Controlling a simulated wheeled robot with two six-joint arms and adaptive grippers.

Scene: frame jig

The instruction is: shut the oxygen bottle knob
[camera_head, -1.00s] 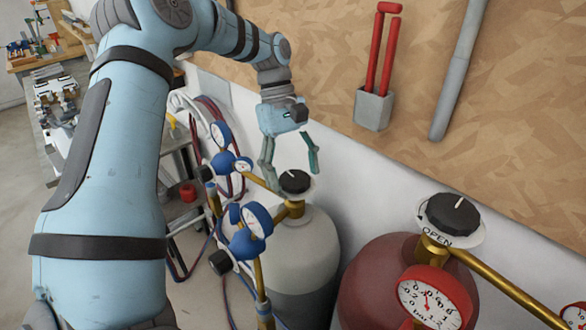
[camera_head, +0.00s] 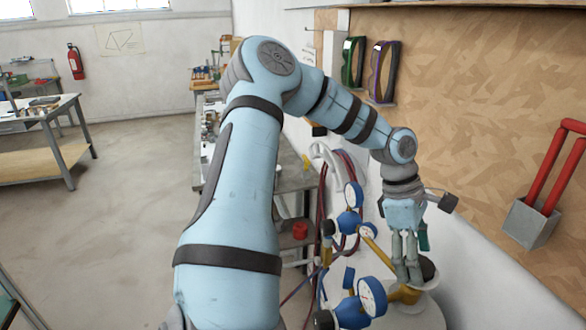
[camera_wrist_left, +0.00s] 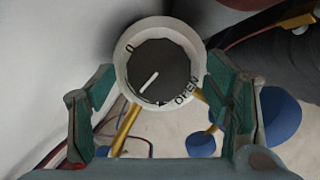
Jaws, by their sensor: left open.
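The oxygen bottle knob (camera_wrist_left: 160,72) is a black round knob with a white pointer line, set in a white dial marked "0" and "OPEN". In the left wrist view its pointer lies toward the lower left, between the two marks. In the head view the knob (camera_head: 427,268) is partly hidden behind my left gripper (camera_head: 410,270). My left gripper, also in the left wrist view (camera_wrist_left: 160,110), is open, with its green-padded fingers on either side of the dial, apart from the knob. The light bottle (camera_head: 420,314) stands below. My right gripper is not in view.
Blue-bodied gauges (camera_head: 365,302) and brass pipes (camera_head: 378,248) stand left of the knob. Hoses (camera_head: 325,210) hang behind them. The wall (camera_head: 480,260) is close on the right, with a red-handled tool (camera_head: 553,170) in a grey holder.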

